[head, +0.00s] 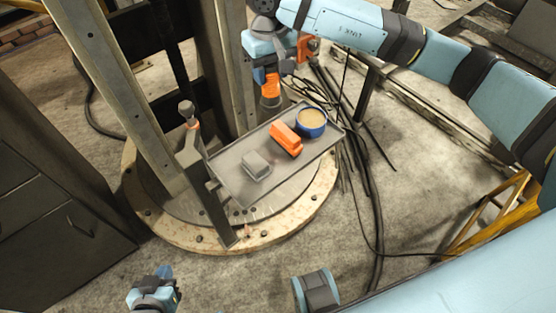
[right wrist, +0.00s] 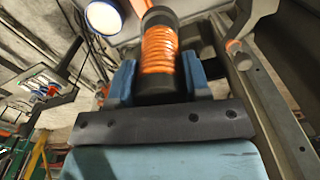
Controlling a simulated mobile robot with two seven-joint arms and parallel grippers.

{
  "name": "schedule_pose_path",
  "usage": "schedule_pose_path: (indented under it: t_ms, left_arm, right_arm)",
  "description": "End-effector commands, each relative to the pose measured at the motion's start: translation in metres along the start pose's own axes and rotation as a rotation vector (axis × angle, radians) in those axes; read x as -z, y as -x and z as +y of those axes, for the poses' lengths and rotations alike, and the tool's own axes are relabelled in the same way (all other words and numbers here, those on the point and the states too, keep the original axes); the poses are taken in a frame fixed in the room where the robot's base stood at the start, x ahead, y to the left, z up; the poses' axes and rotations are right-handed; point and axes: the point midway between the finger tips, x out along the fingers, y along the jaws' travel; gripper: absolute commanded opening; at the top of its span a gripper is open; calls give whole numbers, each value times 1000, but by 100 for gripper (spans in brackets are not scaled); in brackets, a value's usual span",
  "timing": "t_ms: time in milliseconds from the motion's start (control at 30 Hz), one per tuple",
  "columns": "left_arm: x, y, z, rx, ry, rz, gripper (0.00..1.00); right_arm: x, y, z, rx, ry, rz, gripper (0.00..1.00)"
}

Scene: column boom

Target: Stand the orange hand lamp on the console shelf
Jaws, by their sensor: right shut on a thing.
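The orange hand lamp (head: 270,95) is held above the far left edge of the console shelf (head: 228,168). In the right wrist view its ribbed orange grip (right wrist: 158,48), with black parts at both ends, sits between two blue fingers. My right gripper (head: 268,76) is shut on it, and it looks roughly upright in the head view. In that view a gap seems to remain between lamp and shelf, but the exact height is hard to tell. My left gripper (head: 154,291) is low at the bottom left, far from the shelf; its fingers cannot be made out clearly.
The shelf carries a grey block (head: 256,164), an orange block-like object (head: 286,139) and a blue-rimmed round container (head: 311,122). Bare shelf shows at its left and far edge. The steel column (head: 122,85) and a short upright post (head: 187,112) stand left. Black cables (head: 372,200) run across the floor.

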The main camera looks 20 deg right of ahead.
Motion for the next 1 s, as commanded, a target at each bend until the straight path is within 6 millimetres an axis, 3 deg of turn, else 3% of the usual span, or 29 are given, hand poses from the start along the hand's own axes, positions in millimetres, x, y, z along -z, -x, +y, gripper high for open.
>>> schedule_pose_path:
  t_ms: [167,267,700,1000]
  left_arm:
    - [-5,-7,0,0,9,6,0]
    - [-3,-6,0,0,10,9,0]
    - [-2,-6,-3,3,1,9,0]
    - [-4,-6,-5,3,-6,7,0]
  right_arm:
    - [6,-12,-5,2,11,-4,11]
    - [5,-30,-6,2,12,-7,11]
    - [5,-141,-6,3,11,-6,11]
    - [5,-167,-5,2,11,-3,11]
